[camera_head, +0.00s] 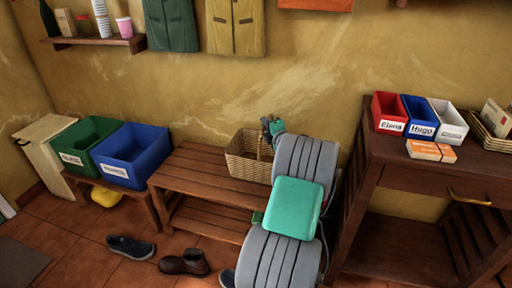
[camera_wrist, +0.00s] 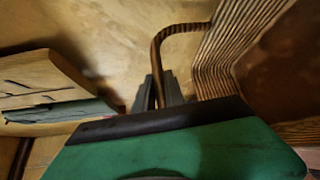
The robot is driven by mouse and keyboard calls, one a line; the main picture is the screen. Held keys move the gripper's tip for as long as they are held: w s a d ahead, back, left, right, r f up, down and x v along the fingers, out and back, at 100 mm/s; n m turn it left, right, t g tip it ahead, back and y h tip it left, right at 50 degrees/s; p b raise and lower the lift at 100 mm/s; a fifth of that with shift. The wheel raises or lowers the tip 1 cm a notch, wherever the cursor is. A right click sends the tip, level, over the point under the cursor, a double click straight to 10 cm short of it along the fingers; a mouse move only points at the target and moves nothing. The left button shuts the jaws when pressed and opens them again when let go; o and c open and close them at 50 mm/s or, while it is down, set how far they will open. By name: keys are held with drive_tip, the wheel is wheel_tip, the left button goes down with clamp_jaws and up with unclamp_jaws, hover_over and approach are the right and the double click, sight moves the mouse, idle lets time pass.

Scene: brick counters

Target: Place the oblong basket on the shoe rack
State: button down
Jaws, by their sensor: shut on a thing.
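The oblong basket (camera_head: 240,165) is woven and tan with a raised handle. It is upright at the right end of the slatted wooden shoe rack (camera_head: 188,168); whether its base touches the top I cannot tell. My gripper (camera_head: 266,137) is at the basket's handle, with my arm covering the rack's right end. In the wrist view my gripper (camera_wrist: 161,92) is shut on the curved handle, and the basket's woven wall (camera_wrist: 222,50) shows to the right.
A green bin (camera_head: 85,137) and a blue bin (camera_head: 128,150) stand on a low bench at the left. Shoes (camera_head: 184,263) lie on the floor in front of the rack. A wooden table (camera_head: 440,172) with small labelled boxes stands at the right. The rack's left top is clear.

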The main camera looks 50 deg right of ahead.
drive_tip(key=shift+f+b, duration=0.45)
drive_tip(key=shift+f, duration=2.1)
drive_tip(key=c, duration=1.4)
unclamp_jaws()
drive_tip(key=shift+r, duration=0.1)
drive_tip(key=p+v, duration=0.1)
drive_tip(key=v, duration=1.1)
